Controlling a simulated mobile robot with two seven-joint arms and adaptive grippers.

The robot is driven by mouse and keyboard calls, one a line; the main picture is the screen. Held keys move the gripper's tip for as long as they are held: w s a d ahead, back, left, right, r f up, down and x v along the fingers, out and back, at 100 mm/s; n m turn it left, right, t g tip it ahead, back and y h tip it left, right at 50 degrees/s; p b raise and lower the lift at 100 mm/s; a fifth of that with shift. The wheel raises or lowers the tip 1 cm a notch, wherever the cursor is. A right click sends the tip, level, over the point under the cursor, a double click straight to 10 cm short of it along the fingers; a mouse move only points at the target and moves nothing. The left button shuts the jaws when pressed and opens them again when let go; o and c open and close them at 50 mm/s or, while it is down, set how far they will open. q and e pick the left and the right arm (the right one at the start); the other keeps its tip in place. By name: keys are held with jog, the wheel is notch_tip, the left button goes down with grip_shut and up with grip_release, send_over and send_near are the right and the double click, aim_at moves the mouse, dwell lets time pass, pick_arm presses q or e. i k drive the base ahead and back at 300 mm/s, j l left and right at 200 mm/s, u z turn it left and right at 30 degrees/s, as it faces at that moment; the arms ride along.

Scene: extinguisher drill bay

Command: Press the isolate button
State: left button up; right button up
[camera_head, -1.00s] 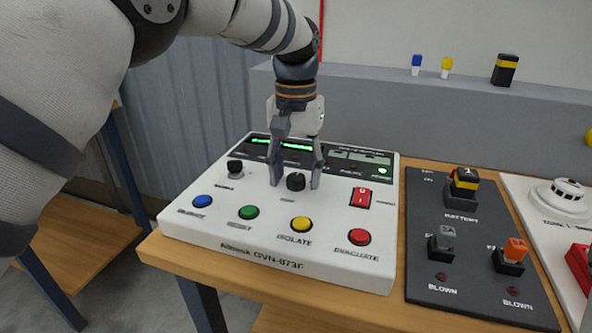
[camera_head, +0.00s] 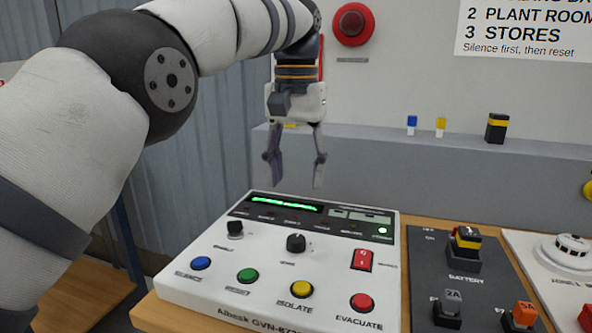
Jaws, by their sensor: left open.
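The isolate button is the yellow round button (camera_head: 301,290) on the front row of the white control panel (camera_head: 214,268), with "ISOLATE" printed below it. A green button (camera_head: 248,275) sits to its left and a red button (camera_head: 362,302) marked "EVACUATE" to its right. My left gripper (camera_head: 293,170) points down, open and empty, raised above the panel's back edge, behind and above the yellow button and apart from it. Nothing covers the yellow button. My right gripper is not in view.
Behind the button row stand two black knobs, one in the middle (camera_head: 296,243), and a red rocker switch (camera_head: 361,260). A dark board (camera_head: 418,262) with a battery and fuses lies right of the panel. A grey ledge (camera_head: 370,160) runs behind, carrying small parts.

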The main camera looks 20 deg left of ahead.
aim_at(301, 287)
jog(key=k, duration=1)
